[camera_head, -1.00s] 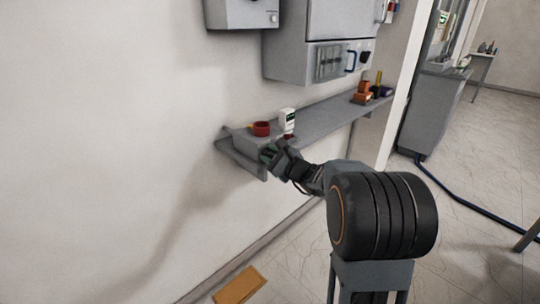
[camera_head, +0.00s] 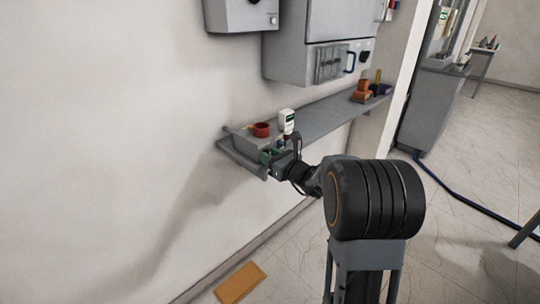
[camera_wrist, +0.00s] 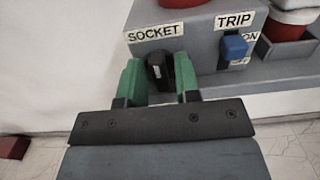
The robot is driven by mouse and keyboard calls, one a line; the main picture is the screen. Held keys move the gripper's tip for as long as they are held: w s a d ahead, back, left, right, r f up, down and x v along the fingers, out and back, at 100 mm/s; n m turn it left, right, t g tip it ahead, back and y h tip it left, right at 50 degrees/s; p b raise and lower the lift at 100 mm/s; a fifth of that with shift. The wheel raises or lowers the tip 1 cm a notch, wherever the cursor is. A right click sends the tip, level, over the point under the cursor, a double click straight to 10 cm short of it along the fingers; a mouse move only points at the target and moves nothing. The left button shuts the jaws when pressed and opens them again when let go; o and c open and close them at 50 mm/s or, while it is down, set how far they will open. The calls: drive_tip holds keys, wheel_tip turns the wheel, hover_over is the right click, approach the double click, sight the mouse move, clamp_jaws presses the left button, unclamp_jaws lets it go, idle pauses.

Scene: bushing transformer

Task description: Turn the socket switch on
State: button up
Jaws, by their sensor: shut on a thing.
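The socket switch is a dark knob (camera_wrist: 156,66) under the "SOCKET" label on the front of a grey box (camera_wrist: 203,42). My gripper (camera_wrist: 160,78) has its green fingers on either side of the knob, shut on it. The fingers partly hide the knob, so its exact setting cannot be told. In the head view my gripper (camera_head: 270,156) is at the front of the box at the left end of the wall shelf.
A blue switch (camera_wrist: 234,47) under "TRIP" is just right of the knob. Grey cabinets (camera_head: 315,45) hang above. An orange-brown slab (camera_head: 240,283) lies on the floor.

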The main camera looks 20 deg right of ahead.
drive_tip(key=shift+f, duration=0.15)
idle(0.3)
drive_tip(key=o, duration=0.6)
drive_tip(key=shift+o, duration=0.2)
drive_tip(key=p+v, duration=0.1)
drive_tip(key=v, duration=1.3)
drive_tip(key=shift+w, duration=0.1)
